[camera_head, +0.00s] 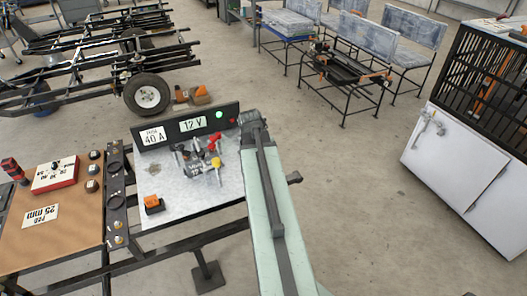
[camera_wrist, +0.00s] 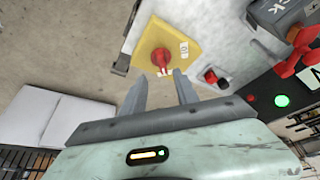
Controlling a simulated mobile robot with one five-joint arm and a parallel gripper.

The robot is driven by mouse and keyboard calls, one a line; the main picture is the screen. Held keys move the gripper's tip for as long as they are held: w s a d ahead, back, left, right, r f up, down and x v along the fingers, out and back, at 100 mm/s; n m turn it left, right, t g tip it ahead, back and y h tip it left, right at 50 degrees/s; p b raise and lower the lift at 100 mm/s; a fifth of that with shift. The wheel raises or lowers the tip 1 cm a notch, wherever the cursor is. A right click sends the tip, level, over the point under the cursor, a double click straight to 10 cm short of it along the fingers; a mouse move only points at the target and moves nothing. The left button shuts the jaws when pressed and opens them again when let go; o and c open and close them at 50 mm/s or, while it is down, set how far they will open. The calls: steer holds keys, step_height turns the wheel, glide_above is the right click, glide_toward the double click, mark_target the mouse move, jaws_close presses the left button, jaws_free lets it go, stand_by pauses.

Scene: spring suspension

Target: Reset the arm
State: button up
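My gripper (camera_wrist: 160,80) shows in the wrist view with its two grey fingers apart and nothing visible between them. Beyond the fingertips is a red knob (camera_wrist: 162,58) on a yellow plate (camera_wrist: 185,27); I cannot tell whether the fingers touch it. In the head view my pale green arm reaches up from the bottom to the right edge of a metal-topped bench (camera_head: 185,205). My gripper cannot be made out clearly there. Red and yellow handled parts (camera_head: 215,145) stand on that bench, left of my arm's end.
A black panel (camera_head: 165,150) with "12 V" and "40 A" labels and a lit green lamp (camera_head: 219,114) backs the bench. An orange block (camera_head: 153,204) lies on it. A brown-topped bench (camera_head: 60,225) adjoins at left. A white cabinet (camera_head: 455,175) stands right; floor between is clear.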

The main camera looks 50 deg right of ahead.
steer(key=shift+r, duration=0.15)
steer(key=shift+a, duration=0.1)
steer(key=w+a+r+n+t+p, duration=0.1)
steer(key=w+a+r+n+p, duration=0.2)
steer(key=w+a+r+n, duration=0.35)
steer(key=s+a+f+n+g+y+p, duration=0.1)
steer(key=a+n+y, duration=0.1)
steer(key=a, duration=1.5)
steer(key=s+a+f+n+g+y+p, duration=0.1)
steer(key=a+n, duration=0.4)
steer(key=a, duration=1.3)
steer(key=shift+s+a+f+g+y, duration=0.15)
steer(key=shift+a+f+g+y, duration=0.25)
steer(key=shift+y, duration=0.2)
